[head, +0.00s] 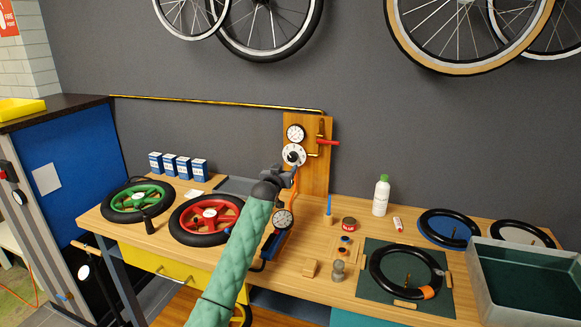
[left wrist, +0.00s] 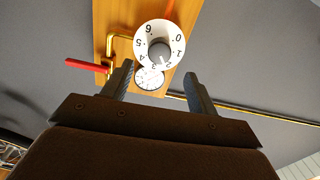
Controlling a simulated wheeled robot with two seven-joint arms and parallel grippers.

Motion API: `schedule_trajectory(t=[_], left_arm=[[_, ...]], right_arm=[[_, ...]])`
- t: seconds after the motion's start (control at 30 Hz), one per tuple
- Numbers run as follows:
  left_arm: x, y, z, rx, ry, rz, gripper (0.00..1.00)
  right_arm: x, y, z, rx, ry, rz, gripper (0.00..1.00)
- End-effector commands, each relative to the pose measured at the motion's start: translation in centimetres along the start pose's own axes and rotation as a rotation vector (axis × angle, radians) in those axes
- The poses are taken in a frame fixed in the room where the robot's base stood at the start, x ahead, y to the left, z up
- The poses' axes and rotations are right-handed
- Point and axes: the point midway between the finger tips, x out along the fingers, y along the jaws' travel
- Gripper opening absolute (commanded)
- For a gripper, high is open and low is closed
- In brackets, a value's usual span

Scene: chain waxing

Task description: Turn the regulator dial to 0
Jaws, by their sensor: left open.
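The regulator dial (head: 293,155) is a white numbered disc with a dark centre knob, on a wooden board (head: 318,170) against the wall. In the left wrist view, the dial (left wrist: 148,37) appears upside down, and the white mark on its grey knob (left wrist: 159,50) seems to point near 2. A round white gauge (head: 295,133) sits above the dial in the head view. My left gripper (head: 286,172) is open and empty, just below and in front of the dial. In the left wrist view, its fingers (left wrist: 158,76) stand apart with the dial beyond them, with no contact visible.
A red-handled valve (head: 328,142) and brass pipe sit right of the dial. The workbench below holds a red wheel (head: 211,214), a green wheel (head: 139,199), blue boxes (head: 169,165), a white bottle (head: 381,196) and a grey bin (head: 530,277). Air before the board is free.

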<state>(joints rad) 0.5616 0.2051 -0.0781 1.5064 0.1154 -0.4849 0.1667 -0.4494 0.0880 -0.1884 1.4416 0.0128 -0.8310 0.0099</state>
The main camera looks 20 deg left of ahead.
Motion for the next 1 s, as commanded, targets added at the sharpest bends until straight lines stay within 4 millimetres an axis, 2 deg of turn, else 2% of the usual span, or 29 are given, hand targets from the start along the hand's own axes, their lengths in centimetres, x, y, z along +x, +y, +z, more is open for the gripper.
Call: schedule_trajectory(t=[0.17, 0.6, 0.8, 1.0], left_arm=[[1.3, 0.0, -0.3, 0.0, 0.0, 0.0, 0.59], [6.7, 0.0, -0.3, 0.001, 0.0, 0.0, 0.59], [7.6, 0.0, 0.0, 0.001, 0.0, 0.0, 0.59], [7.7, 0.0, 0.0, 0.0, 0.0, 0.0, 0.59]], right_arm=[[0.6, 0.3, 0.3, -0.003, 0.004, 0.004, 0.0], [4.4, 1.7, 3.1, -0.016, 0.03, 0.022, 0.0], [5.1, 2.0, 3.6, -0.019, 0.036, 0.025, 0.0], [5.2, 2.0, 3.7, -0.019, 0.038, 0.025, 0.0]])
